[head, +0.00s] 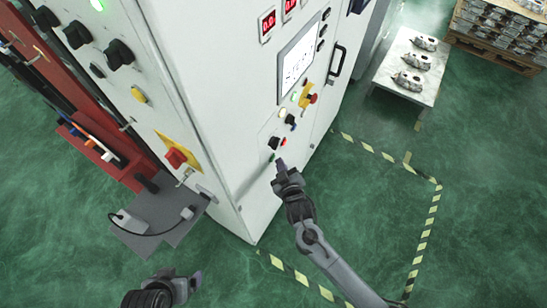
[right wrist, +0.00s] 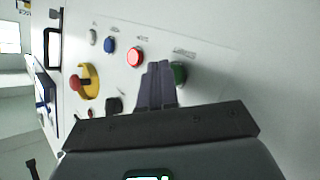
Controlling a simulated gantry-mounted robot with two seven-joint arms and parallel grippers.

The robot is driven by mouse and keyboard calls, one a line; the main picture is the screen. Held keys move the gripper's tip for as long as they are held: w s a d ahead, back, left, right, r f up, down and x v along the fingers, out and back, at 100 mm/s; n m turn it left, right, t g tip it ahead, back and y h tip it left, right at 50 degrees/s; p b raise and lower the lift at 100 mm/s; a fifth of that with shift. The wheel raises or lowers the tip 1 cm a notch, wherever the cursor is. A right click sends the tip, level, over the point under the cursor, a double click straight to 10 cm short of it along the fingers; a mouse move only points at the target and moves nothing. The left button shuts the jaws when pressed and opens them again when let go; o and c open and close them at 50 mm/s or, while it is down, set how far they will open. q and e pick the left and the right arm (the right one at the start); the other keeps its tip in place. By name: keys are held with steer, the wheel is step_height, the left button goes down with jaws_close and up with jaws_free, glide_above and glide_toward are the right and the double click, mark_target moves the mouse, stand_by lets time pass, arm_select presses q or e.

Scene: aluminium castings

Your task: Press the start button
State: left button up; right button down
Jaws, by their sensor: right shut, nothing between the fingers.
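A green button (right wrist: 180,73), which I take for the start button, is on the white cabinet's front panel in the right wrist view. It also shows low on the panel in the head view (head: 271,158). Its label is too blurred to read. My right gripper (right wrist: 158,70) is shut and empty, its fingertips just left of the green button in the wrist view and partly over its edge. I cannot tell whether they touch it. In the head view the right gripper (head: 281,164) is close to the panel. My left gripper (head: 188,283) is low in the picture, away from the panel.
Beside the green button are a red button (right wrist: 135,57), a blue button (right wrist: 109,44) and a black knob (right wrist: 114,105). A red emergency stop (right wrist: 80,82) sits on yellow. A table with castings (head: 398,90) stands to the right. Striped tape (head: 425,235) marks clear green floor.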

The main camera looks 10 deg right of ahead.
stand_by(0.4)
steer(key=shift+w+a, duration=0.3)
stand_by(0.4)
stand_by(0.3)
steer(key=shift+s+d+p, duration=0.55)
steer(key=shift+s, duration=0.05)
steer(key=shift+d, duration=0.1)
steer(key=s+d+p, duration=0.2)
steer(key=s+d, duration=0.1)
steer(key=shift+s+d+p, duration=0.2)
steer(key=shift+s+p, duration=0.1)
steer(key=shift+p, duration=0.1)
